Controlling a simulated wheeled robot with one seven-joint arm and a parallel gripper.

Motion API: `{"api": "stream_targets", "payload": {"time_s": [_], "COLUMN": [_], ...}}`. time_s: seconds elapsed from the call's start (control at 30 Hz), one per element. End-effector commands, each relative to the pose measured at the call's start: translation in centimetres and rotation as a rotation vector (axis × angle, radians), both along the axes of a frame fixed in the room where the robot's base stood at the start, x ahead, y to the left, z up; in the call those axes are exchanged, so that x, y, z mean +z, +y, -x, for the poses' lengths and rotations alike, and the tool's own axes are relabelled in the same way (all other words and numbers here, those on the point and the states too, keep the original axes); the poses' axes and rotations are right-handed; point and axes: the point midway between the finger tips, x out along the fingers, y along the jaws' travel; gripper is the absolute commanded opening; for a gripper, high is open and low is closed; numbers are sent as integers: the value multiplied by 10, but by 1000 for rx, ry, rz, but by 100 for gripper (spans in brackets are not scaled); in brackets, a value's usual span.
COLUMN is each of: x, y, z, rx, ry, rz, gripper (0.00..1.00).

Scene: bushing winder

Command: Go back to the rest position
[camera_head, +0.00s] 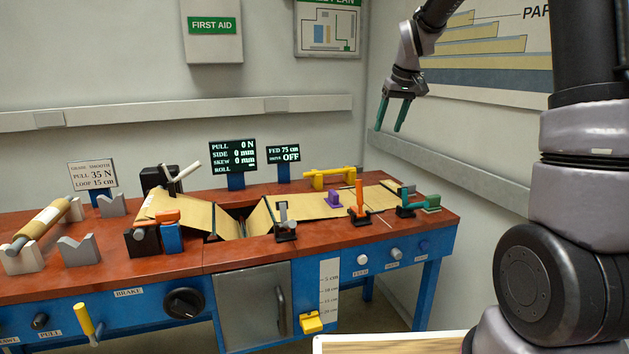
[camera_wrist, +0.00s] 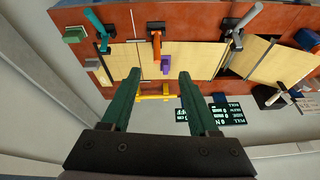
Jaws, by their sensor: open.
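My gripper (camera_head: 394,113) is open and empty, raised in the air above the right end of the bench, near the back wall. Its two green fingers point down. In the wrist view the gripper (camera_wrist: 163,98) shows both fingers apart with nothing between them. Below it in that view is the bench (camera_wrist: 190,15), with a purple block (camera_wrist: 165,65) on a tan paper strip (camera_wrist: 123,62) and a yellow bar (camera_wrist: 153,97). The fingers touch nothing.
The red-topped bench (camera_head: 190,262) carries a paper roll (camera_head: 42,226), an orange-handled clamp (camera_head: 359,202), a green-handled clamp (camera_head: 418,202) and a purple block (camera_head: 333,199). Two display screens (camera_head: 232,155) stand at the back. The air around my gripper is clear; a wall rail (camera_head: 480,180) runs beside it.

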Motion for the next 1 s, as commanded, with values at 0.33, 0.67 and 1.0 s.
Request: {"api": "stream_targets", "payload": {"time_s": [0.33,0.67,1.0], "x": [73,73,61], "y": [-23,-34,-35], "z": [152,279,314], "rx": [-241,-440,-500], "ry": [-90,-156,-169], "rz": [-104,-249,-305], "gripper": [61,61,61]}}
